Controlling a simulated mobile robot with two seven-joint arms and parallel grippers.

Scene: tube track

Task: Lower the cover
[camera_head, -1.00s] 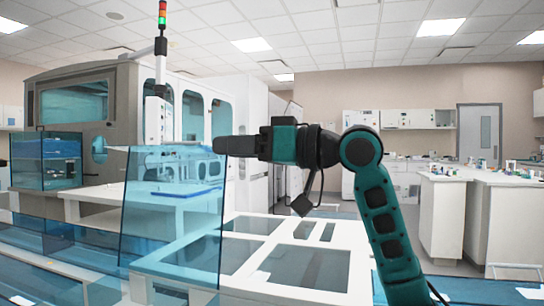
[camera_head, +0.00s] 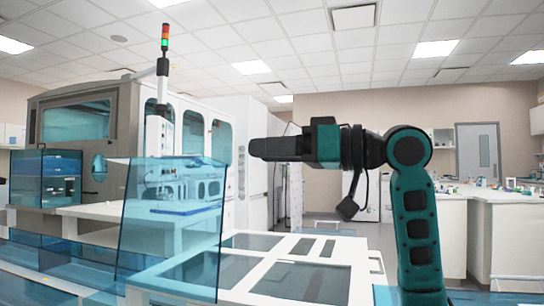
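The cover (camera_head: 172,235) looks like a clear blue panel. It stands nearly upright, tilted slightly, at the left of centre in the head view. My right gripper (camera_head: 256,149) points left, level with a spot just above the cover's top right corner. A small gap shows between its tip and the cover, and it holds nothing that I can see. Its fingers are seen side-on, so I cannot tell if they are open or shut. My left gripper is not in view.
A white frame with dark window panels (camera_head: 300,282) lies flat below my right arm. Another blue clear enclosure (camera_head: 62,180) stands at the far left. A large grey machine (camera_head: 120,110) with a signal light is behind. White counters (camera_head: 510,235) stand at the right.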

